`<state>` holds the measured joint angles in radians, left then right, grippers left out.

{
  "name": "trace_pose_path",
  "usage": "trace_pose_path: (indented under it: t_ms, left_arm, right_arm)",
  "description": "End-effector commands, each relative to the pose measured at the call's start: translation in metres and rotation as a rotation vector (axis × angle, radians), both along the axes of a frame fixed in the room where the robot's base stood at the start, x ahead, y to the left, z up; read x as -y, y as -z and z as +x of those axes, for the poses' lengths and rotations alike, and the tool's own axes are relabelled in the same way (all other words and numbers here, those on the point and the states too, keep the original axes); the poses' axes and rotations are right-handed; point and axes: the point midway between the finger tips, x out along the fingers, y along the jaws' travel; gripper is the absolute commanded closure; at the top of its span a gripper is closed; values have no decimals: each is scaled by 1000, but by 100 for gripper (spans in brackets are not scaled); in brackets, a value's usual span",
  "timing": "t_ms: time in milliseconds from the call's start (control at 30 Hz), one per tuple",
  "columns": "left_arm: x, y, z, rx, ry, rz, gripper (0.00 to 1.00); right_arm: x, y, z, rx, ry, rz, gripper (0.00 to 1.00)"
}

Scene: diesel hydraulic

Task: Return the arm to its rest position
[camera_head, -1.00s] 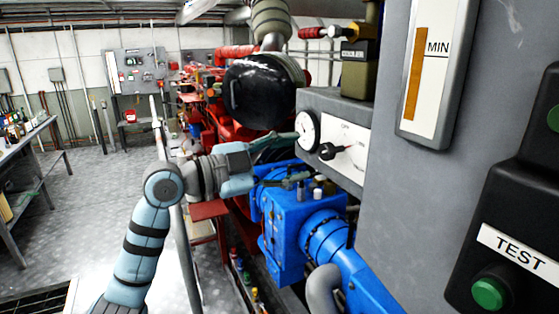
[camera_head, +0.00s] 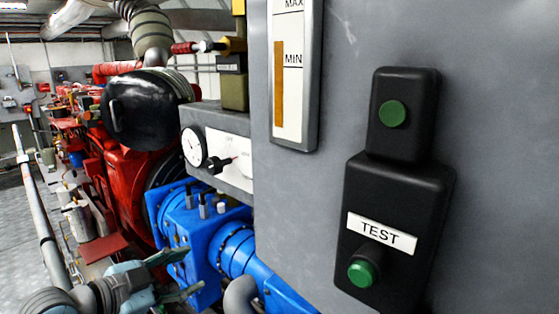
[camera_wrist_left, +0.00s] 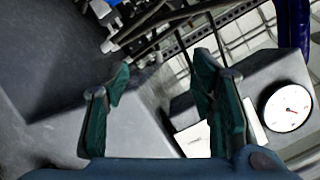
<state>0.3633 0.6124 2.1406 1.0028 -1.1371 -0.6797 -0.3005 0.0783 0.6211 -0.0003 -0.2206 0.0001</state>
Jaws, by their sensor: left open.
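My left gripper (camera_head: 190,271) shows at the lower left of the head view, in front of the blue pump housing (camera_head: 190,222). Its two pale teal fingers are spread apart with nothing between them. In the left wrist view my left gripper (camera_wrist_left: 163,68) is also open and empty, with a grey surface and a dial gauge (camera_wrist_left: 288,107) beyond it. Only the wrist and hand part of the left arm shows in the head view; the rest is out of frame. My right gripper is in neither view.
A large grey cabinet (camera_head: 315,205) fills the right side. It carries a black TEST box (camera_head: 392,205) with a green button (camera_head: 362,272) and a level gauge (camera_head: 292,85). A red engine (camera_head: 125,180) stands behind. Open floor (camera_head: 18,240) shows at the left.

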Motion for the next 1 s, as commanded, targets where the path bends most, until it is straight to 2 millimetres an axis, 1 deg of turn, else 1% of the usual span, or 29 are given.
trace_pose_path:
  t_ms: [33, 67, 100, 167, 200, 267, 300, 367, 400, 467, 500, 567, 600, 633, 667, 700, 767, 800, 867, 900, 933, 967, 1000]
  left_arm:
    - [6, 51, -17, -123, -52, -14, 49]
    - [7, 81, -30, -198, -100, -20, 49]
    - [6, 116, -48, -292, -165, -27, 49]
    - [4, 159, -78, -417, -266, -36, 49]
    - [1, 182, -97, -488, -332, -40, 49]
    - [-4, 211, -128, -586, -429, -46, 49]
    - [-7, 227, -148, -643, -493, -50, 49]
    - [-13, 246, -178, -723, -589, -52, 49]
    - [-17, 257, -198, -771, -652, -52, 49]
    - [-22, 270, -228, -839, -746, -51, 49]
    - [-27, 276, -247, -877, -810, -49, 49]
    - [-33, 285, -277, -936, -906, -44, 49]
    - [-37, 288, -298, -971, -972, -38, 49]
    - [-39, 306, -289, -973, -968, -33, 49]
    - [-41, 321, -285, -979, -969, -30, 49]
    - [-43, 340, -282, -988, -971, -27, 49]
    - [-45, 370, -281, -1002, -975, -21, 49]
    - [-47, 391, -282, -1012, -977, -18, 49]
    - [-50, 422, -286, -1026, -982, -13, 49]
    - [-52, 444, -291, -1037, -985, -9, 49]
    - [-54, 461, -296, -1045, -988, -6, 49]
    - [-55, 478, -303, -1056, -992, -3, 49]
    - [-57, 501, -314, -1070, -995, 1, 49]
  right_arm:
    - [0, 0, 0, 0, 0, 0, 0]
    - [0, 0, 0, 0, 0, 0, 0]
    - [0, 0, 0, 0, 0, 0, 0]
    - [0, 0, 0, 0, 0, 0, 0]
    - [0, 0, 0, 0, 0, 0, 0]
    - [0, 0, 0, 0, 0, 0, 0]
    - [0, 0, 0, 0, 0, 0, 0]
    - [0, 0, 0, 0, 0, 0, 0]
    - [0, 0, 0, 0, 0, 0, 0]
    - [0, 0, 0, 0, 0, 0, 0]
    - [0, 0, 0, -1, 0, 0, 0]
    - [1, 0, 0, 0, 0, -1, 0]
    - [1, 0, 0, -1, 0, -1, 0]
    - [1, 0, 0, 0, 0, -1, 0]
    - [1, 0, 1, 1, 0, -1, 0]
    - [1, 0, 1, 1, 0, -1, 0]
    - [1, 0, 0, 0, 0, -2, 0]
    - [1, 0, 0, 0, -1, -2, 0]
    - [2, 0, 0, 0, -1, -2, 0]
    - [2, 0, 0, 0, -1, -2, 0]
    - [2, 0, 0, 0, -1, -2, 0]
    - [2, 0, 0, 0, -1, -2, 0]
    - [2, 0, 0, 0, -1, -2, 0]
